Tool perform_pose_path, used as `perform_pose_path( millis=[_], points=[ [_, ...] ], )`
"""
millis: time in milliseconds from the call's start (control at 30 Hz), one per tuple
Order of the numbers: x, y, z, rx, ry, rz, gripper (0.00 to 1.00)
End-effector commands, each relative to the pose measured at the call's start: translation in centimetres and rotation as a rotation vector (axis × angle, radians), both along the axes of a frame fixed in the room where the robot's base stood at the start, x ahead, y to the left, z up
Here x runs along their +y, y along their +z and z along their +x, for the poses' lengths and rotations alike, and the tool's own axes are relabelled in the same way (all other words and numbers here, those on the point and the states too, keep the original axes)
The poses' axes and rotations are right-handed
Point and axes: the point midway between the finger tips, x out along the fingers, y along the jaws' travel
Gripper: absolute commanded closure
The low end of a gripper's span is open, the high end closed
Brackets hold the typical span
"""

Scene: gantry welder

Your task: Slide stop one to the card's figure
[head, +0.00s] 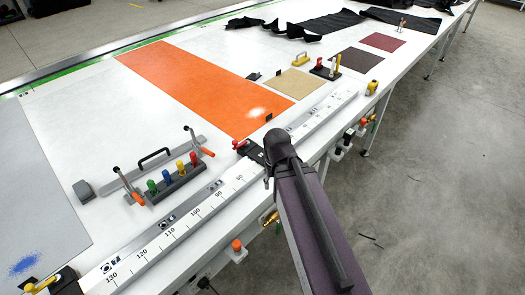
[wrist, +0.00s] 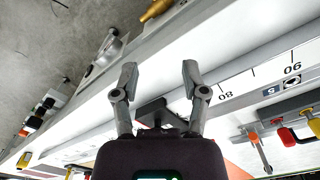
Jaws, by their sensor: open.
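A dark stop with a red knob (head: 240,143) sits on the white scale rail (head: 203,208), just left of my arm's end in the head view. In the wrist view a dark block (wrist: 154,112), which looks like part of this stop, shows between and behind the fingers. My gripper (wrist: 158,78) is open with nothing between its fingertips, over the rail edge close to the 80 mark. The fingertips are hidden in the head view. The scale shows 80 to 130, rising toward the near left. No card figure is readable, and no number shows on the stop.
An orange sheet (head: 205,85) lies on the table behind the rail. A rack of coloured knobs (head: 175,182) and a clamp frame stand left of the stop. Yellow-handled pieces (head: 68,278) are at the rail's near end. Knobs (head: 237,245) stick out along the front edge.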

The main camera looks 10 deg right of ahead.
Motion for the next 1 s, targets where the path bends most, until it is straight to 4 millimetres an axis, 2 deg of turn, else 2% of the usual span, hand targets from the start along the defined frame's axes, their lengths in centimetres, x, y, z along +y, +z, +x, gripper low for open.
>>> perform_pose_path(
  millis=[233, 300, 533, 667, 1000],
  points=[
    [0.0, 0.0, 0.0, 0.000, 0.000, 0.000, 0.43],
    [0.0, 0.0, 0.0, 0.000, 0.001, 0.000, 0.24],
    [0.0, 1.3, 1.6, 0.000, 0.028, 0.000, 0.24],
    [-0.1, 3.0, 3.8, 0.000, 0.066, 0.000, 0.24],
    [-0.1, 8.7, 11.7, 0.000, 0.245, 0.001, 0.24]
  ],
)
